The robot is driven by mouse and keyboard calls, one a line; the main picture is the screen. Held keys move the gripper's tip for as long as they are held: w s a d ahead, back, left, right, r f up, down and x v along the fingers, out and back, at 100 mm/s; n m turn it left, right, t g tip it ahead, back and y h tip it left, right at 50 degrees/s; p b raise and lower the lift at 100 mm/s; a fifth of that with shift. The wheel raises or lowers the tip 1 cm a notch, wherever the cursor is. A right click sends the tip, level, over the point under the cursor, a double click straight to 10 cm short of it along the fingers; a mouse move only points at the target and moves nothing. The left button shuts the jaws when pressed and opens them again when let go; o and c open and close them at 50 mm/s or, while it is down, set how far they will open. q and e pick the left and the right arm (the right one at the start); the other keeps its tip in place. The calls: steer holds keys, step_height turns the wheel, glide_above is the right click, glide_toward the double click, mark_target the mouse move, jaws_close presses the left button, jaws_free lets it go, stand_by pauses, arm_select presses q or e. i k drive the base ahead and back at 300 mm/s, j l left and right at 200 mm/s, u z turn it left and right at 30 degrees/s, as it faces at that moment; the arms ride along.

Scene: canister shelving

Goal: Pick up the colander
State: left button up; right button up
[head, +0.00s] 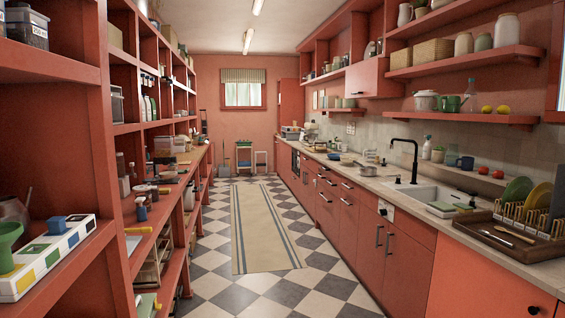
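I cannot make out a colander for certain. A small silvery round vessel (370,157) stands on the right counter, beyond the sink. It could be the colander, but it is too small to tell. A blue and yellowish dish or pan (347,161) lies beside it, to its left. Neither of my grippers is in view.
The right counter (405,187) holds a sink with a black faucet (403,160) and a dish rack (522,215). Open shelving (118,58) lines the left, with a green funnel (8,245) close by. The checkered floor and runner (262,230) between are clear.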

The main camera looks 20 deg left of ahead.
mark_target(347, 160)
steer(key=u, duration=0.15)
steer(key=i+z, duration=0.15)
steer(key=i, duration=0.45)
steer(key=i+z, duration=0.15)
steer(key=i, duration=0.4)
steer(key=i+z, duration=0.15)
steer(key=i, duration=0.45)
steer(key=i+j+z, duration=0.15)
steer(key=i, duration=0.4)
steer(key=i+j+z, duration=0.15)
steer(key=i, duration=0.4)
steer(key=j+z, duration=0.25)
steer(key=j, duration=0.65)
steer(key=j+z, duration=0.2)
steer(key=j, duration=0.7)
steer(key=k, duration=0.05)
